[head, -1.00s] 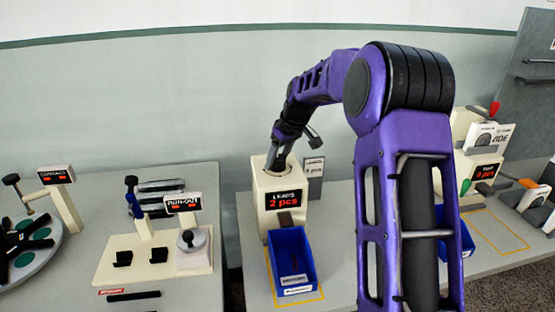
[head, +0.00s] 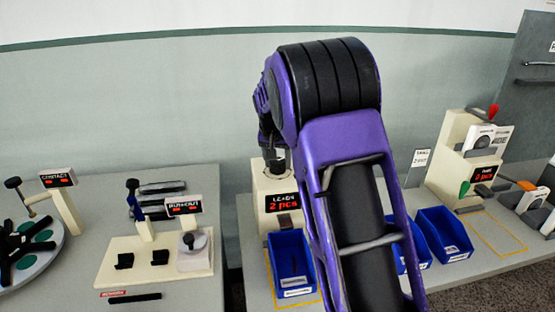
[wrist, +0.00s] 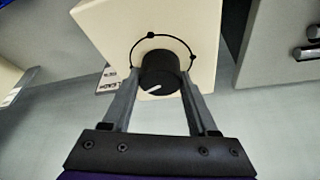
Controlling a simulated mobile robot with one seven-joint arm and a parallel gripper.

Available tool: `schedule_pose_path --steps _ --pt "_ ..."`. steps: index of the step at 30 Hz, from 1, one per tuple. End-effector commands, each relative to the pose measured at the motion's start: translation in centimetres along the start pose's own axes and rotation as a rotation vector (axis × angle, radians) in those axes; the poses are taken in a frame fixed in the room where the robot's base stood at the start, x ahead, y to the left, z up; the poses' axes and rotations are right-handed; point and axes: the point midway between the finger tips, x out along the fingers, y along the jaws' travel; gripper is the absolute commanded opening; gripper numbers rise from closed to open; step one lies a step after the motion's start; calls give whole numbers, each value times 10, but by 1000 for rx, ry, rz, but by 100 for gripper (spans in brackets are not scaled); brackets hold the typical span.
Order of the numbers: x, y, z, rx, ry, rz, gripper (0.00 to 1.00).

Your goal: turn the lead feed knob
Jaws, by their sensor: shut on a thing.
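The lead feed knob (wrist: 160,70) is black and round with a white pointer line, on a face of the cream LEADS feeder (wrist: 205,25). In the wrist view the pointer slants toward the lower left, and a thin ring with dots surrounds the knob. My gripper (wrist: 160,78) is shut on the knob, one finger on each side. In the head view the feeder (head: 266,186) shows "2 pcs" in red on its display (head: 283,203). My gripper is at the feeder's top there, and the knob is hard to make out. My arm covers the feeder's right side.
A blue bin (head: 310,265) stands before the feeder with something dark inside. More blue bins (head: 443,235) stand to the right, partly behind my arm. The RUN-OUT station (head: 105,262) is left, across a gap between tables.

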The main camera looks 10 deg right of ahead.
Motion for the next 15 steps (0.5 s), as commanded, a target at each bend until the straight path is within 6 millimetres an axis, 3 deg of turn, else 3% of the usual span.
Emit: schedule_pose_path --steps 15 --pt "-1 -1 -1 326 1 135 4"
